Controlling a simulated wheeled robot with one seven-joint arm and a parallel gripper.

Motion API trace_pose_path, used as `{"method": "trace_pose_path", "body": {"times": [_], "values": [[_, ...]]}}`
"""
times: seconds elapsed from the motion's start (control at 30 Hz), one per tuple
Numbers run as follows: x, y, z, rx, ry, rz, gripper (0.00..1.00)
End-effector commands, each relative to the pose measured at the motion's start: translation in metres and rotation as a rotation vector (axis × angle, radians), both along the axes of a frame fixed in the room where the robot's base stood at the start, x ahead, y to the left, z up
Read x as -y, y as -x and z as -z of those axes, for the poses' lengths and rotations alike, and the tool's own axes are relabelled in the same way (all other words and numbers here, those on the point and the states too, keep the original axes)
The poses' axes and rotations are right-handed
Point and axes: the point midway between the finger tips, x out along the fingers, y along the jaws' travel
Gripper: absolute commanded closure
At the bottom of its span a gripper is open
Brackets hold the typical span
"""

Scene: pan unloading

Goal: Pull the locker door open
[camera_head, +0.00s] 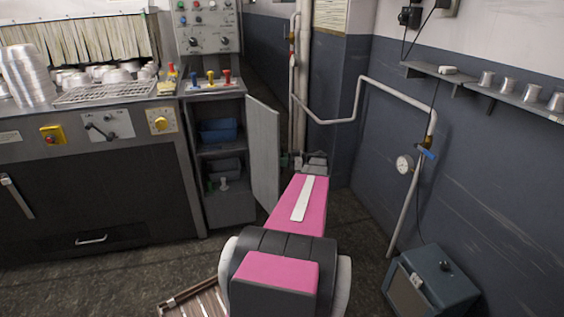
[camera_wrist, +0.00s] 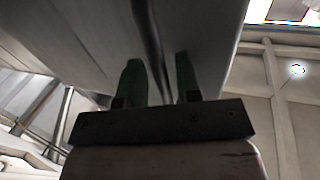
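The grey locker (camera_head: 221,165) stands below the control panel, left of centre in the head view. Its door (camera_head: 263,152) is swung well open, out to the right, so the shelves inside show. My gripper (camera_head: 289,160) is just right of the door's free edge, partly hidden by my arm. In the wrist view my gripper (camera_wrist: 157,62) has its two green fingers apart. A large grey panel, likely the door (camera_wrist: 90,35), fills the space above them, with a dark strip running between the fingers. I cannot tell whether they touch it.
Blue bins (camera_head: 218,131) sit inside the locker. A stove counter (camera_head: 90,150) with metal pans stands left. A pipe (camera_head: 360,95) with a gauge runs along the right wall. A blue-grey box (camera_head: 432,283) and a wooden crate (camera_head: 195,300) are on the floor.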

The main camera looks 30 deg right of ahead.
Motion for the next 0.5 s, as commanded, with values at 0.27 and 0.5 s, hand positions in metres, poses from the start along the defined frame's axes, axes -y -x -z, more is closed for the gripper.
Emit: {"method": "trace_pose_path", "body": {"times": [0.27,0.5], "values": [[0.000,0.002,0.000,0.000,0.002,-0.004,0.63],[0.013,0.012,0.001,0.000,0.004,-0.003,0.63]]}}
